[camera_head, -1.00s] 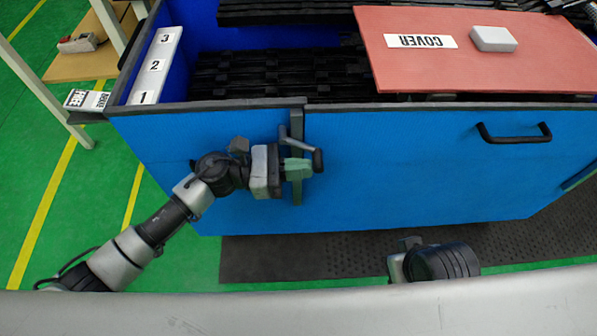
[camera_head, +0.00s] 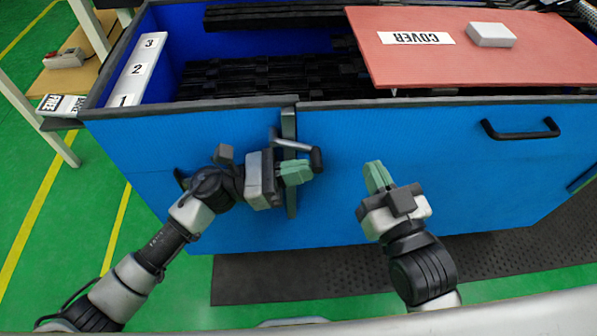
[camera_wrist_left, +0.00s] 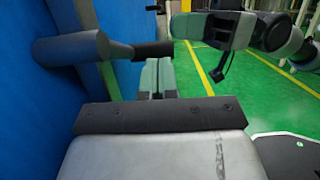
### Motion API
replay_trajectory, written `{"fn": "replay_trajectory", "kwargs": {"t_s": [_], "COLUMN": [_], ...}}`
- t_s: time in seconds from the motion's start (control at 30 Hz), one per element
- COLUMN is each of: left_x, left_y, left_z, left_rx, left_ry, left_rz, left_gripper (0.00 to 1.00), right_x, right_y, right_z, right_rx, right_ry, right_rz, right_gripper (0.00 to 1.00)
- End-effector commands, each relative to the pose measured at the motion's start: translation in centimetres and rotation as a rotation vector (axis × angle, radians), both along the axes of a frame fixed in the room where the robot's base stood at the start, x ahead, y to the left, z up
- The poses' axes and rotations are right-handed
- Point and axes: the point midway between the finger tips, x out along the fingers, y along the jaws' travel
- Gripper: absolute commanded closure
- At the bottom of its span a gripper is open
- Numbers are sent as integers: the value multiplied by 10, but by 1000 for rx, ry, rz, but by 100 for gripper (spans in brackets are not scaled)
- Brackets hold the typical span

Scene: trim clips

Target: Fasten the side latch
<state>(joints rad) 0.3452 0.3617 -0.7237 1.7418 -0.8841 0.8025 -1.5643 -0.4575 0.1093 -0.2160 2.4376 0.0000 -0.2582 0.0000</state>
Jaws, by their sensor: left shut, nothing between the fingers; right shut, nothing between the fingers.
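The side latch (camera_head: 289,130) is a grey metal strip with a swinging handle on the front of a blue crate (camera_head: 440,180). Its handle slants down to the right and ends in a dark knob (camera_head: 316,160). My left gripper (camera_head: 297,172) is shut, its green fingertips just below the handle near the knob; whether they touch cannot be told. In the left wrist view the handle (camera_wrist_left: 72,47) is at the upper left, close to the fingers (camera_wrist_left: 157,78). My right gripper (camera_head: 377,176) is shut and empty in front of the crate, right of the latch.
A red board marked COVER (camera_head: 480,60) lies on the crate, with a pale block (camera_head: 491,35) on it. A black handle (camera_head: 520,129) is on the crate front at right. Black strips (camera_head: 255,80) lie inside. A shelf (camera_head: 85,75) stands at left.

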Motion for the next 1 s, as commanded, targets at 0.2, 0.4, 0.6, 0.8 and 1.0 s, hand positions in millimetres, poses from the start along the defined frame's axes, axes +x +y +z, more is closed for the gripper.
{"fn": "replay_trajectory", "kwargs": {"t_s": [0.2, 0.4, 0.6, 0.8, 1.0], "left_x": [0, 0, 0, 0, 0], "left_y": [0, 0, 0, 0, 1], "left_z": [0, 1, 0, 0, 3], "left_rx": [-6, -6, -5, -5, 23], "left_ry": [0, 0, 0, 0, 0], "left_rz": [0, 0, 0, 0, 0], "left_gripper": [100, 100, 100, 100, 100], "right_x": [0, 0, 0, 0, 0], "right_y": [1, 1, 1, 1, 1], "right_z": [5, 5, 5, 5, 18], "right_rx": [10, 10, 10, 10, 10], "right_ry": [-38, -39, -38, -37, -38], "right_rz": [2, 2, 2, 2, 2], "right_gripper": [100, 100, 100, 100, 100]}}
